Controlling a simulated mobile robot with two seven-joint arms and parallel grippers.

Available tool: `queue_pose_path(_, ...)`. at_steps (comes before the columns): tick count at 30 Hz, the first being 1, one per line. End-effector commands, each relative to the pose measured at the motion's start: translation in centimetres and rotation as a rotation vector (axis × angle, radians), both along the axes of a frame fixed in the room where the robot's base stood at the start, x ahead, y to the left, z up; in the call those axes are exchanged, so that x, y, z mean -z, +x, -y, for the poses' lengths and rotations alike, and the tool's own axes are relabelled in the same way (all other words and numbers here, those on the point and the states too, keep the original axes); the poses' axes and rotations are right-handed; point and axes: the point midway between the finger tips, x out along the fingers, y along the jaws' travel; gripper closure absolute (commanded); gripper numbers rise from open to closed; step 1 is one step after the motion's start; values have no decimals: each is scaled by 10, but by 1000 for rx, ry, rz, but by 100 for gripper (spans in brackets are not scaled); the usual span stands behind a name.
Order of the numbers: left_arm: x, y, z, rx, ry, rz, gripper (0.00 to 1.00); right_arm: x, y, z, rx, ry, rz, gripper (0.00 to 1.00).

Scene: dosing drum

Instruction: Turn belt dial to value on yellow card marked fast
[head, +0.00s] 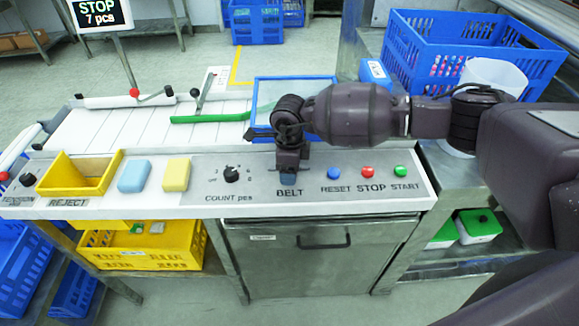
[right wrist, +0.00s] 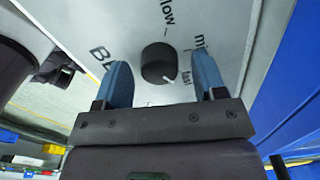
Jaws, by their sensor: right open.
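I cannot make out a yellow card marked fast. My left gripper is not in view.
The count dial (head: 231,174) is left of my gripper; reset (head: 334,173), stop (head: 367,171) and start (head: 400,171) buttons are to its right. Blue (head: 134,176) and yellow (head: 176,175) blocks lie by the yellow reject bin (head: 60,186). A blue crate (head: 400,60) stands behind my arm.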

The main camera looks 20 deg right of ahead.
Motion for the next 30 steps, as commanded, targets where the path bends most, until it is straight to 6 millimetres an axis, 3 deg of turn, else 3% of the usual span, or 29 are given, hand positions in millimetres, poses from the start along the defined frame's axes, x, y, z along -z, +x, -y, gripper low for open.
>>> queue_pose_path(7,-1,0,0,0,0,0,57,-10,0,0,-1,0,1,36)
queue_pose_path(21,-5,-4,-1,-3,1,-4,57,-88,0,0,-1,-1,2,36)
queue_pose_path(30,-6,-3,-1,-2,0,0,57,-108,0,0,0,-1,0,36)
